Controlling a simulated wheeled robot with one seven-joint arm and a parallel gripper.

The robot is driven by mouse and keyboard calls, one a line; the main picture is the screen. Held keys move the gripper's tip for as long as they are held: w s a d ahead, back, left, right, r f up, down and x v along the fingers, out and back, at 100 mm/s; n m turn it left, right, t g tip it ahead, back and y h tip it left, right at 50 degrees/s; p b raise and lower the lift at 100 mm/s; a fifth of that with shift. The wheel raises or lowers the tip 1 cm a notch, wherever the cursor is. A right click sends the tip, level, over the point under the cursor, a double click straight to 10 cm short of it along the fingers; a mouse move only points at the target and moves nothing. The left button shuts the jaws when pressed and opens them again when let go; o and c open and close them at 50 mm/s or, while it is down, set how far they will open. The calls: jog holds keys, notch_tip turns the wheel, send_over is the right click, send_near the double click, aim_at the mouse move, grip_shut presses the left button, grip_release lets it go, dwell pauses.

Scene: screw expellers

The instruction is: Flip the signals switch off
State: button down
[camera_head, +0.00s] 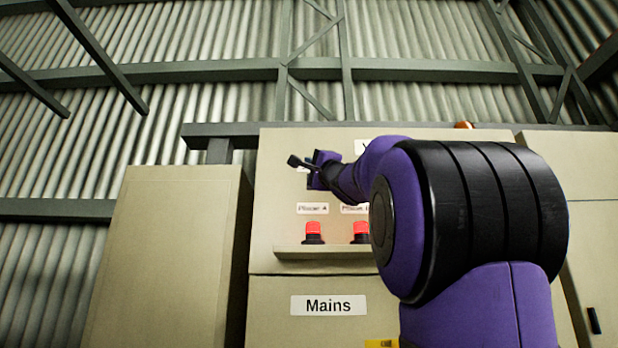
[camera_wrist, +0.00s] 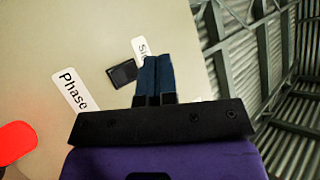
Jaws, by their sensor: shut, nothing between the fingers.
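The signals switch (camera_wrist: 122,73) is a small dark square on the beige cabinet face in the wrist view. A white label (camera_wrist: 139,48) starting "Si" is above it, partly covered by my fingers. My gripper (camera_wrist: 157,60) is shut and empty, its two blue fingers together just right of the switch. I cannot tell whether they touch the panel or which way the switch is set. In the head view my gripper (camera_head: 306,164) is at the upper left of the Mains cabinet (camera_head: 275,215). The switch cannot be made out there.
A "Phase A" label (camera_head: 312,208) and two red lamps (camera_head: 313,230) are below my gripper, above a ledge (camera_head: 320,252). A "Phase" label (camera_wrist: 75,90) and a red lamp (camera_wrist: 16,141) show in the wrist view. A plain cabinet (camera_head: 165,255) stands at left.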

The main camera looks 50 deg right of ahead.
jog(key=w+d+r, duration=0.1)
jog(key=w+d, duration=0.4)
jog(key=d, duration=0.1)
jog(key=shift+w+d, duration=0.3)
jog(key=shift+d, duration=0.05)
jog(key=shift+w+d, duration=0.1)
jog(key=shift+w, duration=0.05)
dwell(2.1)
jog(key=shift+w+d, duration=0.15)
jog(key=shift+d, duration=0.05)
jog(key=shift+w+d+r, duration=0.1)
jog(key=shift+w+d, duration=0.1)
jog(key=shift+d, duration=0.1)
dwell(0.7)
jog(key=shift+a, duration=0.15)
jog(key=shift+s+a, duration=0.5)
dwell(0.4)
jog(key=shift+s+a+f, duration=0.2)
jog(key=shift+s+a, duration=0.6)
jog(key=shift+a, duration=0.15)
jog(key=shift+s+a+f, duration=0.2)
jog(key=shift+s+a, duration=0.6)
jog(key=shift+a, duration=0.1)
